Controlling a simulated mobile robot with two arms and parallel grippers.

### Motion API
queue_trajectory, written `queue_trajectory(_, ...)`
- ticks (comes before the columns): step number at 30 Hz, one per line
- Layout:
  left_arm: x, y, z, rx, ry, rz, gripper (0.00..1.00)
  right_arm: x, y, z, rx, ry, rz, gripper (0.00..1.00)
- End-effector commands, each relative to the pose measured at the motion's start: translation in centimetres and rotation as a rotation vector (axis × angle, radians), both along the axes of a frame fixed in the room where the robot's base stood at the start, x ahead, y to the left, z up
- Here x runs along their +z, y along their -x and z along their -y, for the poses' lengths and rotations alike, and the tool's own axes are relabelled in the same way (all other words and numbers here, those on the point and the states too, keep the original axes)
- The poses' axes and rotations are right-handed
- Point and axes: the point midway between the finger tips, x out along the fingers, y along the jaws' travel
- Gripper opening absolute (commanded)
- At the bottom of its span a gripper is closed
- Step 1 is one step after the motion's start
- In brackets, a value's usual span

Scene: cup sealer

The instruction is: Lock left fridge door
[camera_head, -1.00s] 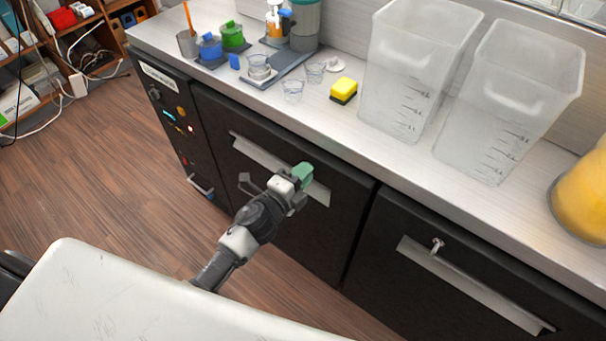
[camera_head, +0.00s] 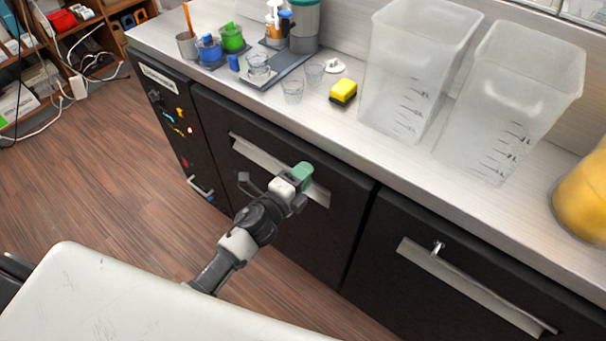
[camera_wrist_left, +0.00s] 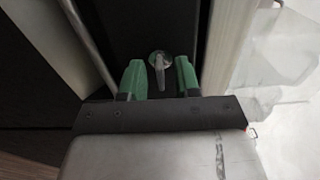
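The left fridge door (camera_head: 270,212) is a black panel under the counter and looks closed. It has a long pale handle strip (camera_head: 256,152) near its top. My left gripper (camera_head: 303,176) is in front of the right part of this strip. In the left wrist view its two green fingers (camera_wrist_left: 159,78) are apart. A small metal key (camera_wrist_left: 159,66) in a round lock shows between them, with gaps visible on both sides. In the head view the gripper hides this lock. My right gripper is not in view.
The right fridge door (camera_head: 455,275) has its own key (camera_head: 438,247) above its handle. The counter (camera_head: 400,165) above holds clear containers (camera_head: 418,70), a yellow sponge (camera_head: 343,92) and several cups. The counter edge is close above my gripper.

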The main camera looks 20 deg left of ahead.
Motion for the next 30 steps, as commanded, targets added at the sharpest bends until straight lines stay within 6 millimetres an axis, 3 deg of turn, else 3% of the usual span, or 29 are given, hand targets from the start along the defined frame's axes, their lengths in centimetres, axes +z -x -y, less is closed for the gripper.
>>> queue_trajectory(8, -0.1, 0.6, -0.2, 0.000, 0.001, 0.000, 0.32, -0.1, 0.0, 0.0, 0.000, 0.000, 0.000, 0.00)
queue_trajectory(21, -0.2, 8.2, -3.0, 0.000, 0.000, -0.002, 0.32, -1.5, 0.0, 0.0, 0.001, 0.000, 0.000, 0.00)
queue_trajectory(30, 0.0, 10.2, -3.7, 0.000, 0.000, 0.000, 0.32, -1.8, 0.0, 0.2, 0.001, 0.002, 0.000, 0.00)
